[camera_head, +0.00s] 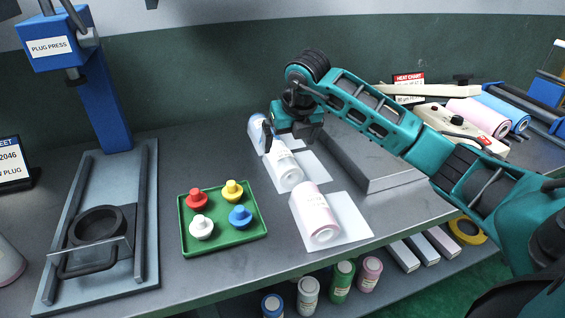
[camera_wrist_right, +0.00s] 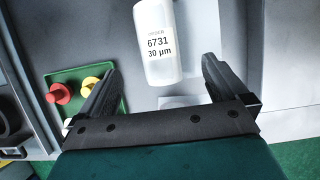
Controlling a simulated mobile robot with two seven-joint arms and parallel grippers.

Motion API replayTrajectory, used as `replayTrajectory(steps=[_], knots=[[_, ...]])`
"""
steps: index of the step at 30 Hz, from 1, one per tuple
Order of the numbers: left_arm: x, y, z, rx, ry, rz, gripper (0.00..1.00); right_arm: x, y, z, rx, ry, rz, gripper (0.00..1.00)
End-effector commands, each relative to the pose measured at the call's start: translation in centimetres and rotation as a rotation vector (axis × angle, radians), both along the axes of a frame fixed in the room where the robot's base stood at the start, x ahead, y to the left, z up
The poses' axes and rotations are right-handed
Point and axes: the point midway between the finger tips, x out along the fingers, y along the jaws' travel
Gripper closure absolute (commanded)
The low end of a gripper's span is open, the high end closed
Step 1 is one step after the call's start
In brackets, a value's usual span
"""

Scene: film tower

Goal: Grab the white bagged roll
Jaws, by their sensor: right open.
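The white bagged roll (camera_head: 288,172) lies on a pale sheet in the middle of a row of three bagged rolls. In the right wrist view, a white roll (camera_wrist_right: 158,45) has a label reading 6731, 30 µm. My right gripper (camera_head: 288,138) is open and empty above the back end of the white roll. In the wrist view the roll lies ahead of and between the open fingers (camera_wrist_right: 162,75); no contact shows. My left gripper is not in view.
A pink bagged roll (camera_head: 316,214) lies in front and a bluish one (camera_head: 257,134) behind. A green tray (camera_head: 226,243) with coloured plugs stands left. A grey metal block (camera_head: 375,165) is close on the right. The blue plug press (camera_head: 98,105) stands far left.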

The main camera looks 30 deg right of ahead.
Motion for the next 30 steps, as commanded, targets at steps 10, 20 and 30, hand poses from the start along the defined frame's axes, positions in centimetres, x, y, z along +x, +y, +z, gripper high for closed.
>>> replayTrajectory(steps=[10,20,30], knots=[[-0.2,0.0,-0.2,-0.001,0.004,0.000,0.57,1.8,-0.3,-4.4,0.003,0.000,0.003,0.00],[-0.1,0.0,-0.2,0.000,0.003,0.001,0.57,3.4,-0.7,-8.3,0.005,0.002,0.003,0.00],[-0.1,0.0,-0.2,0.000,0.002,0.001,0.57,3.9,-0.9,-9.2,0.004,-0.001,0.004,0.00]])
